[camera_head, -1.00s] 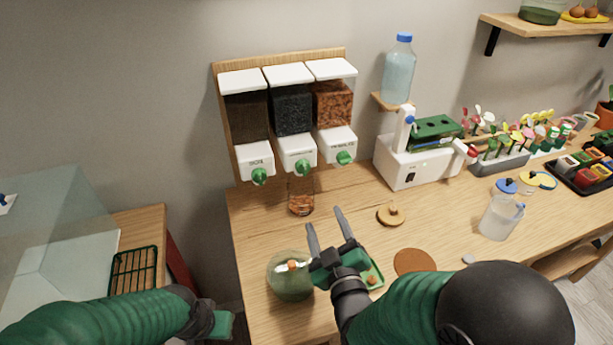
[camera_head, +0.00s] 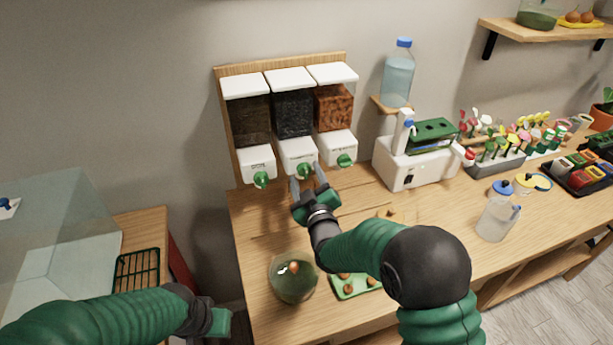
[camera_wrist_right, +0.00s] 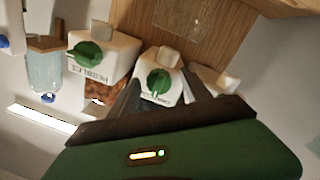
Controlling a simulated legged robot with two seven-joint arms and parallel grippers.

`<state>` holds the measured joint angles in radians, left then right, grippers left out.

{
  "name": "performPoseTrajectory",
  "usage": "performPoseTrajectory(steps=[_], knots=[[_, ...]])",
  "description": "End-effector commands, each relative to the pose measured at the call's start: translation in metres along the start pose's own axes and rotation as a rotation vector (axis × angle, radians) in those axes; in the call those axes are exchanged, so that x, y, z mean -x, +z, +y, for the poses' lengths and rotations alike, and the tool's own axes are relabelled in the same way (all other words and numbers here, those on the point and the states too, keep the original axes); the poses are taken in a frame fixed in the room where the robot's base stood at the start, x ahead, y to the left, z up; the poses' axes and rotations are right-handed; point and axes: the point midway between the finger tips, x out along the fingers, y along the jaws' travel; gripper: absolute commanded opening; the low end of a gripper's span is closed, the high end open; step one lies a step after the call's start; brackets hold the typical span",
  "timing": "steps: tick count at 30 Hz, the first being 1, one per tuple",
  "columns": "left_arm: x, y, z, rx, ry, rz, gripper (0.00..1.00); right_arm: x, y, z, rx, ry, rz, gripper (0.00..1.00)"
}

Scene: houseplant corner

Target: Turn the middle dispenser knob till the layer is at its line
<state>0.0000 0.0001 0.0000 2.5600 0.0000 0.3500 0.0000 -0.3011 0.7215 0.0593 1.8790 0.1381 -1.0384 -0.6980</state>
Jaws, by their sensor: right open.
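The middle dispenser (camera_head: 297,150) is a white housing under a hopper of dark material, with a green knob (camera_head: 304,171) on its front. My right gripper (camera_head: 308,178) is open just in front of this knob. In the right wrist view, which is turned about upside down, the middle knob (camera_wrist_right: 158,83) shows between the spread fingers; contact cannot be told. The jar below the middle dispenser is hidden behind my gripper in the head view, so its layer and line do not show. My left gripper (camera_head: 222,322) is low at the left; its jaws are unclear.
Knobs of the left dispenser (camera_head: 261,180) and right dispenser (camera_head: 345,161) flank the middle one closely. A round glass vessel (camera_head: 293,278) and a green tray (camera_head: 345,290) stand at the table front. A white machine (camera_head: 415,165) stands to the right.

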Motion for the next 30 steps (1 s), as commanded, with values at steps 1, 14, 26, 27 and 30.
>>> performPoseTrajectory(steps=[1, 14, 26, 27, 30], knots=[[-0.0001, 0.0, 0.0, 0.0, 0.0, 0.0, 0.0, 0.0001, 0.0, 0.0, 0.0, 0.0, 0.0, 0.56], [-0.0001, 0.0, 0.0, 0.0, 0.0, 0.0, 0.0, 0.0004, 0.0003, 0.0001, 0.0, 0.0, -0.001, 0.13], [-0.0024, 0.0006, 0.0, 0.0, 0.0, 0.0, 0.0, 0.0007, 0.0016, -0.0009, -0.022, -0.002, -0.004, 0.0], [-0.0034, 0.0008, 0.0, 0.0, 0.0, 0.0, 0.0, 0.0007, 0.0018, -0.001, -0.032, -0.003, -0.005, 0.0], [-0.0067, 0.0016, 0.0, 0.0, 0.0, 0.0, 0.0, 0.0007, 0.0023, -0.0012, -0.07, -0.004, -0.008, 0.0]])
